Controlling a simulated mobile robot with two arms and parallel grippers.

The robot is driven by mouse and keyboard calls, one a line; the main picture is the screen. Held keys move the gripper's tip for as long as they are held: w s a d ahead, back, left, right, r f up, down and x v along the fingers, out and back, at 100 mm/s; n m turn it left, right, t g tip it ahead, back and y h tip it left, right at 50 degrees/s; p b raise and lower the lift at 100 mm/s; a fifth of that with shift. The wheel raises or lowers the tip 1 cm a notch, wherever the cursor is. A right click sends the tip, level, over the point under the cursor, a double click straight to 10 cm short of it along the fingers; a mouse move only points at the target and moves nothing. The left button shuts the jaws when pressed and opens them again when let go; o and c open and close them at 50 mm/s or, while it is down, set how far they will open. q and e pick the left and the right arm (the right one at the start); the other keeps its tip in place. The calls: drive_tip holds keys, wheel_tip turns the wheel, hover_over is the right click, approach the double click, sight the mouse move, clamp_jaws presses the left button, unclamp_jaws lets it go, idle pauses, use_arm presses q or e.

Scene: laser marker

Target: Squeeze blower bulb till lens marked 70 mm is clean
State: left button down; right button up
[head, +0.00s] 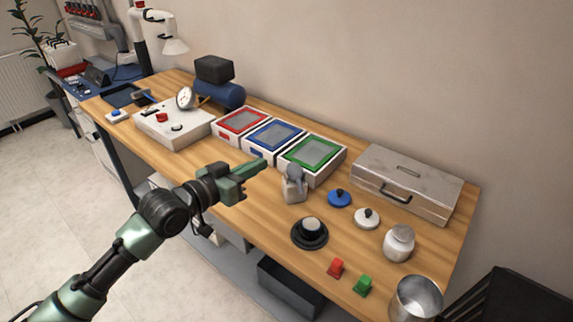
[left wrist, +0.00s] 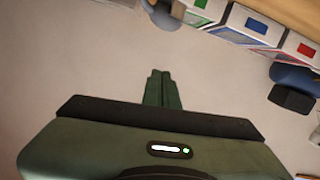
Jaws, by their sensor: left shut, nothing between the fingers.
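My left gripper (head: 262,164) is in the head view, above the front part of the bench, with its fingers together and nothing between them. Its closed fingers also show in the left wrist view (left wrist: 160,76). A small grey item with a rounded top (head: 293,188), which may be the blower bulb, stands just right of the fingertips, apart from them. A black round piece with a pale top (head: 310,229), which may hold a lens, sits nearer the front edge. No 70 mm marking is readable. My right gripper is in neither view.
Red (head: 241,122), blue (head: 273,136) and green (head: 311,153) framed trays line the bench's middle. A metal case (head: 408,180) stands behind blue (head: 340,197) and white (head: 367,216) knobbed lids. A jar (head: 399,242), a metal cup (head: 416,298) and red and green clips fill the right end.

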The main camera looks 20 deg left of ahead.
use_arm(q)
drive_tip(key=p, duration=0.2)
hover_over(291, 168)
drive_tip(key=s+a, duration=0.2)
drive_tip(key=f, duration=0.3)
drive_tip(key=d+f, duration=0.1)
drive_tip(key=shift+w+f, duration=0.25)
drive_tip(key=shift+d+f, duration=0.15)
drive_tip(key=shift+f, duration=0.35)
wheel_tip(291, 168, down, 2)
drive_tip(key=shift+b, duration=0.6)
drive_tip(key=shift+s+r, duration=0.1)
